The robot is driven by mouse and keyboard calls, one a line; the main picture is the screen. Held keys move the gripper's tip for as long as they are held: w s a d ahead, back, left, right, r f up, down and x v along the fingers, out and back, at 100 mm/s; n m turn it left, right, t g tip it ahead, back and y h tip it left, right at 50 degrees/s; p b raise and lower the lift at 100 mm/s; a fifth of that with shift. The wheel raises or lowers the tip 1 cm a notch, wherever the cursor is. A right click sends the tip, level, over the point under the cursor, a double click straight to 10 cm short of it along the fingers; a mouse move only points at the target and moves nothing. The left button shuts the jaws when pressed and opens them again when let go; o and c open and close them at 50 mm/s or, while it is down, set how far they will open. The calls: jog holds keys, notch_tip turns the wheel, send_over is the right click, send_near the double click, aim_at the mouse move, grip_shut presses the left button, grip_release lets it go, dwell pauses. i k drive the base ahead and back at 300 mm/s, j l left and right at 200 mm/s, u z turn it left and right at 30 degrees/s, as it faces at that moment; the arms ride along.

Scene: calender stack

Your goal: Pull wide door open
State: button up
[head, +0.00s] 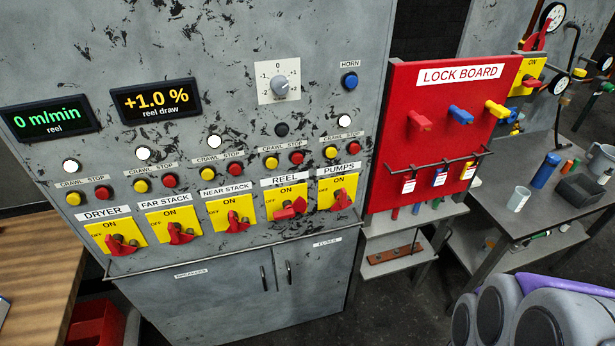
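The grey cabinet under the control panel has two doors, both closed. The wide door (205,308) is on the left, with a small label (190,273) that is hard to read. Its dark vertical handle (264,278) is near its right edge. The narrow door (318,275) is to the right, with a label that seems to read FUSES and its own dark handle (289,273) near the seam. The two handles are close together. Grey and purple parts of my arm show at the bottom right, apart from the doors. My gripper is not in view.
A rail (235,247) runs along the panel above the doors. A wooden table (35,275) and a red bin (97,322) stand at left. A low shelf (385,262) and red lock board (440,135) stand at right. Dark floor is clear in front of the shelf.

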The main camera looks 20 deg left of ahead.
aim_at(186, 290)
jog(key=u, duration=1.9)
jog(key=j+z, duration=0.15)
jog(key=z, duration=0.3)
jog(key=j+z, duration=0.15)
jog(key=z, duration=0.35)
jog(key=j+z, duration=0.15)
jog(key=z, duration=0.3)
jog(key=j+z, duration=0.15)
jog(key=z, duration=0.35)
